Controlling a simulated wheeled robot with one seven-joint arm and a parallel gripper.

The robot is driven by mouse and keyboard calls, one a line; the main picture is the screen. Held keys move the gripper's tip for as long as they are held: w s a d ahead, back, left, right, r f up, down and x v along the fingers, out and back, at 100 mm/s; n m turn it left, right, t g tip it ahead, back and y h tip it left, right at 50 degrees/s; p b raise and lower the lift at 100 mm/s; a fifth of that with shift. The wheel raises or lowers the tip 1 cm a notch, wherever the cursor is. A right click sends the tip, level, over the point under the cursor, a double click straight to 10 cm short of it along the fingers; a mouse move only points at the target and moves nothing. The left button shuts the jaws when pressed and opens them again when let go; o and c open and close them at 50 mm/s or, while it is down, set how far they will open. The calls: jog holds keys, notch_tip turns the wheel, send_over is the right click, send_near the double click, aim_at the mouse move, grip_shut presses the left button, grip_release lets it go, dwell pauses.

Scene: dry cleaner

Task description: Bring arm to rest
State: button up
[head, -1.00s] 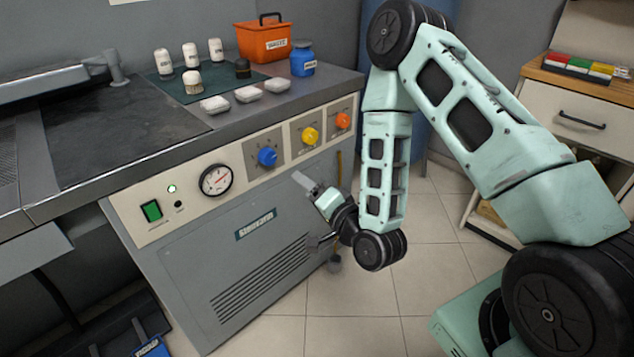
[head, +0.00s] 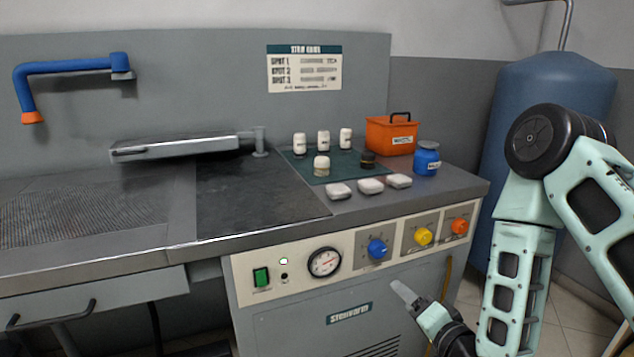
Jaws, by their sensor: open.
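My gripper (head: 405,293) is at the lower right of the head view, at the end of my folded pale green arm. It is in front of the grey machine's lower front panel, below the blue knob (head: 377,249) and yellow knob (head: 423,236). Its fingers are seen from the side, and I see nothing held between them. It appears apart from the panel, though the gap is hard to judge. The lower part of the wrist is cut off by the bottom edge.
The grey worktop (head: 455,190) holds white bottles, white pads, an orange box (head: 391,137) and a blue jar (head: 426,158). A pressure gauge (head: 324,262) and green switch (head: 261,277) are on the front. A blue tank (head: 545,100) stands behind my arm. Floor shows at lower right.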

jog(key=s+a+r+n+g+p, duration=0.5)
jog(key=a+r+n+g, duration=0.3)
jog(key=a+r+n, duration=0.1)
jog(key=s+d+r+n+g+h+p, duration=0.1)
jog(key=s+r+n+g+h+p, duration=0.1)
jog(key=s+r, duration=0.5)
jog(key=s+d+r+n+g+h+p, duration=0.1)
jog(key=s+r+n+g, duration=0.4)
jog(key=s, duration=0.8)
jog(key=shift+s+r+h+p, duration=0.25)
jog(key=shift+r+h+p, duration=0.5)
jog(key=shift+r, duration=0.2)
